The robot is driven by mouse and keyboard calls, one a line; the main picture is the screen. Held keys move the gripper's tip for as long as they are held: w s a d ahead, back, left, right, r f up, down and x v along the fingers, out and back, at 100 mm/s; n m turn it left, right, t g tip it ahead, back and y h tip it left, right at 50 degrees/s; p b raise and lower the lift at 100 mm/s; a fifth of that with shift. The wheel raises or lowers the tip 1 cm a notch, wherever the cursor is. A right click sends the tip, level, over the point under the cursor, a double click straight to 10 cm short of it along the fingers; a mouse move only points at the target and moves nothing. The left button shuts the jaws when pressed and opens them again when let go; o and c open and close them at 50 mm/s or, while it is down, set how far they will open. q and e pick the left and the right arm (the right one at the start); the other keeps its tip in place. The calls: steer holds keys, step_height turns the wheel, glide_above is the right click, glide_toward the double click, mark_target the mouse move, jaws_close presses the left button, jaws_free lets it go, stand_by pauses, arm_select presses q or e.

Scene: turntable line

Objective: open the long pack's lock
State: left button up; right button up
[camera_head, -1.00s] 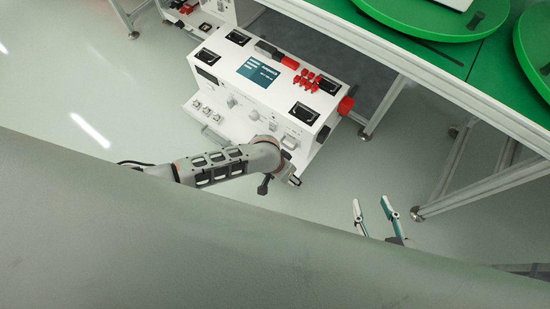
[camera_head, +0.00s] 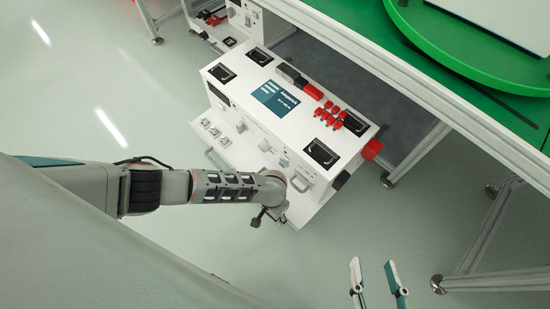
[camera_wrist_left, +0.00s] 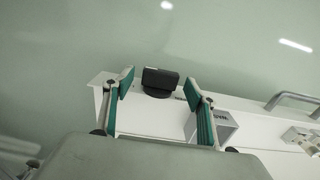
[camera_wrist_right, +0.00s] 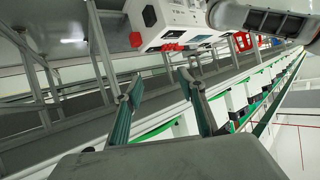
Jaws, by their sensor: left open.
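The long white pack (camera_head: 243,88) stands below the green-topped table, with a dark teal label, black recessed handles and red caps on top. My left arm reaches over its near side in the head view, where its fingertips are hidden. In the left wrist view my left gripper (camera_wrist_left: 160,86) is open, its teal-padded fingers on either side of a black knob (camera_wrist_left: 160,77) at the edge of a white surface. Gaps show on both sides; I cannot tell whether this knob is the lock. My right gripper (camera_head: 377,275) is open and empty, apart from the pack.
The green-topped table (camera_head: 520,108) with a green turntable (camera_head: 455,52) stands at the upper right on metal legs. A metal handle (camera_wrist_left: 292,101) is right of the knob in the left wrist view. The floor left of the pack is clear.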

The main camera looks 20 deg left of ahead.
arm_select(q)
steer(key=shift+w+f, duration=0.15)
steer(key=shift+f, duration=0.05)
steer(key=c, duration=1)
steer(key=shift+c, duration=0.5)
arm_select(e)
steer(key=shift+w+a+r, duration=0.2)
steer(key=shift+w+r, duration=0.05)
steer(key=shift+r, duration=0.1)
steer(key=shift+d, duration=0.1)
